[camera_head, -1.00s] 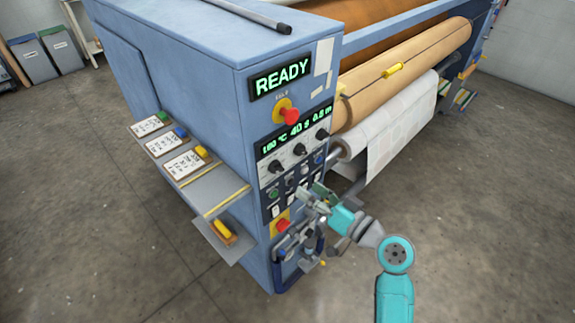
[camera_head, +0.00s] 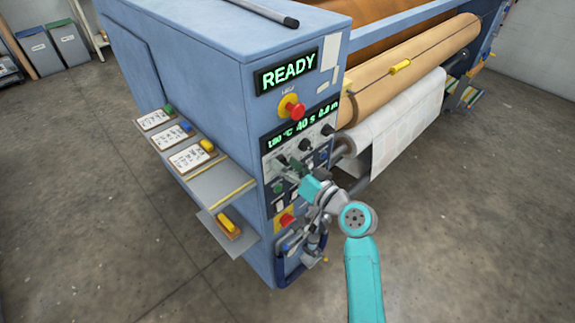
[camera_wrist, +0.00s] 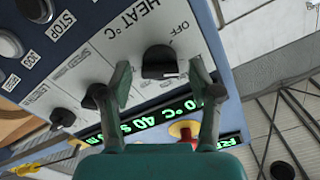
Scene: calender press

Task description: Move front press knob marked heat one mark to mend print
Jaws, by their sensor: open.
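The black knob under the HEAT °C label (camera_wrist: 158,63) shows in the wrist view on the press's pale front panel, with an OFF mark near it. A small white mark shows on its lower edge. My gripper (camera_wrist: 160,67) is open, with one finger on each side of this knob in the picture. I cannot tell if either finger touches it. In the head view my gripper (camera_head: 288,166) is at the left end of the knob row and mostly hides the knob there. The green display (camera_head: 303,125) above reads about 180 °C, 40 s and 0.8 m.
Two more dark knobs (camera_head: 304,144) (camera_head: 327,130) sit to the right in the row. A red stop button (camera_head: 293,109) is above, below a READY sign (camera_head: 287,74). A STOP button (camera_wrist: 36,9) is near the wrist view's top left. A shelf with cards (camera_head: 222,181) juts out left.

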